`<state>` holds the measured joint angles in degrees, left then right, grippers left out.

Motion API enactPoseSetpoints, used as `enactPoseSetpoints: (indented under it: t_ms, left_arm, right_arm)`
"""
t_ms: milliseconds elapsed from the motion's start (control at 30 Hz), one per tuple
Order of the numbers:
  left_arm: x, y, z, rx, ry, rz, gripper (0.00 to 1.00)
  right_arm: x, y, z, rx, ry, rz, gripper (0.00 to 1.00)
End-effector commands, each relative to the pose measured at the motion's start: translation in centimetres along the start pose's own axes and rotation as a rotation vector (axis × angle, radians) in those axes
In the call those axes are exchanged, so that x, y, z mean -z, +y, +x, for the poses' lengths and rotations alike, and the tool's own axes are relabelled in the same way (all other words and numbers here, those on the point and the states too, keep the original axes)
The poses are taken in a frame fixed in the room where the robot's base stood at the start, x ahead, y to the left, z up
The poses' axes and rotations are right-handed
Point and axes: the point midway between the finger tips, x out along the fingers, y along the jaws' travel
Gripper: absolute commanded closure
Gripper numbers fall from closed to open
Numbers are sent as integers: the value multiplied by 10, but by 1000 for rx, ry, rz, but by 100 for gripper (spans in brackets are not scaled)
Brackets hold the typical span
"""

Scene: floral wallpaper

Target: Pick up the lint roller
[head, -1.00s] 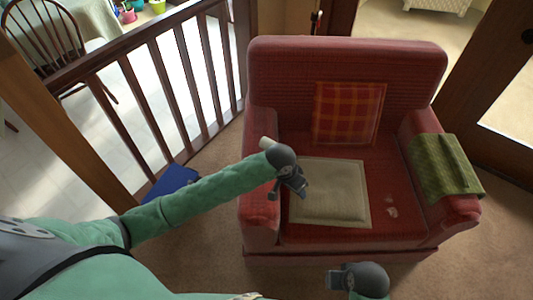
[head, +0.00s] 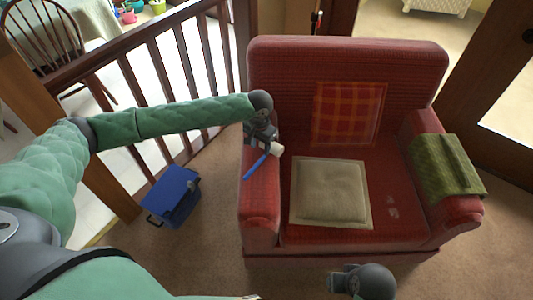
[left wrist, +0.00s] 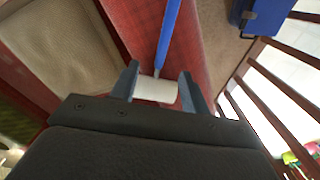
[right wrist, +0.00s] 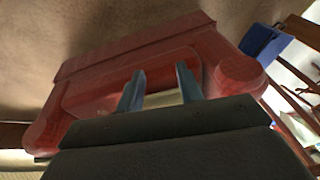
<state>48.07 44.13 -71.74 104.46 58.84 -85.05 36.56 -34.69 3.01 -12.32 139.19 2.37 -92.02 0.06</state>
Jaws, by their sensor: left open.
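The lint roller has a blue handle (head: 256,167) and a white roll (head: 277,149). It lies on the left armrest of the red armchair. My left gripper (head: 264,134) is open over the armrest at the roll. In the left wrist view the white roll (left wrist: 157,90) shows between the two open fingers (left wrist: 160,76), with the blue handle (left wrist: 168,38) pointing away. I cannot tell whether the fingers touch it. My right gripper (head: 335,280) is in front of the chair. Its fingers (right wrist: 160,75) are apart and empty in the right wrist view.
The red armchair (head: 270,75) holds a beige cushion (head: 330,191), a plaid cushion (head: 348,113) and a green cloth (head: 446,167) on its right armrest. A blue box (head: 174,196) stands on the carpet left of the chair. A wooden railing (head: 160,70) runs behind the box.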

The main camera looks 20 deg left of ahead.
Motion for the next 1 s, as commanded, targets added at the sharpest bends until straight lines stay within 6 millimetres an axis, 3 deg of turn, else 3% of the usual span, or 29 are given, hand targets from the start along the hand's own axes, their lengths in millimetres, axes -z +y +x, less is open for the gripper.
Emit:
enactPoseSetpoints:
  t_ms: [467,733,1000]
  left_arm:
    - [1,-4,33,5,-5,-6,54]
    - [2,-3,69,3,-4,-5,54]
    - [2,-4,77,4,-3,-5,54]
  right_arm:
    - [-3,6,-15,-16,-24,9,64]
    - [-8,14,-31,-37,-62,22,64]
    - [-10,15,-33,-39,-72,26,64]
